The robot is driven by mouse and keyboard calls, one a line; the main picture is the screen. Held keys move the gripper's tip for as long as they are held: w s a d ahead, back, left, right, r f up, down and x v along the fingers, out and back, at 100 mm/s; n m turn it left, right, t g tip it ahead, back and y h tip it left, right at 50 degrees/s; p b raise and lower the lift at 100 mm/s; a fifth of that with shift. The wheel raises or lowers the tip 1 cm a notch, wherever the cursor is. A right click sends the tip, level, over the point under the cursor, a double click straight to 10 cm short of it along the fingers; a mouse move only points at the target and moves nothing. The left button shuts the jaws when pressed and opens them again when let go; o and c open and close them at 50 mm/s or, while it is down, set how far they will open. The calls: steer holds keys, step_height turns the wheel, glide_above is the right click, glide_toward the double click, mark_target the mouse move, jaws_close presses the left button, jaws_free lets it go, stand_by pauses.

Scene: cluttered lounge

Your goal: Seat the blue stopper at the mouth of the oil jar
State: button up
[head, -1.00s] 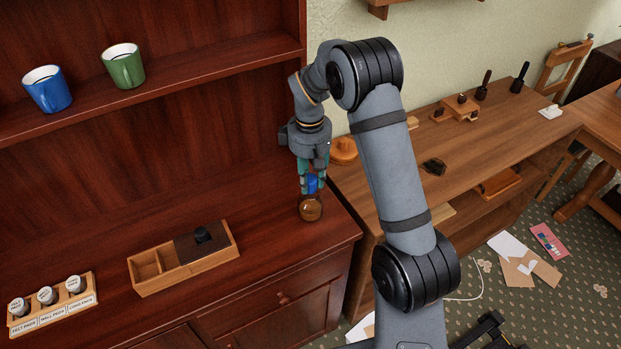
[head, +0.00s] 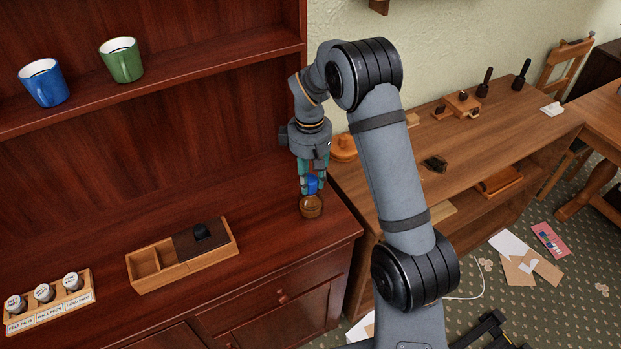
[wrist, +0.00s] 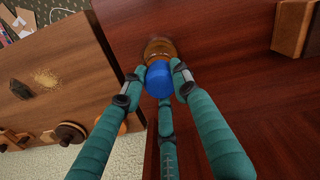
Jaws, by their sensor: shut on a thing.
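The blue stopper (head: 314,183) is held between the teal fingers of my gripper (head: 313,178), which is shut on it. In the wrist view the blue stopper (wrist: 159,78) sits between the fingertips of my gripper (wrist: 160,82). The brown oil jar (head: 311,206) stands on the red-brown cabinet top, just below the stopper. In the wrist view the amber jar (wrist: 158,48) shows just beyond the stopper and is partly hidden by it. I cannot tell whether the stopper touches the jar's mouth.
A wooden box (head: 150,283) with a dark sliding lid and a rack of labelled cylinders (head: 50,315) stand on the cabinet at left. A blue mug (head: 45,84) and green mug (head: 122,61) are on the shelf above. The cabinet top around the jar is clear.

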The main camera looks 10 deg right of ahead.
mark_target(310, 179)
steer(key=shift+f, duration=0.4)
steer(key=o, duration=1.1)
steer(key=shift+c, duration=0.2)
steer(key=shift+r, duration=0.1)
step_height(310, 179, up, 12)
step_height(310, 179, down, 12)
steer(key=shift+r, duration=0.45)
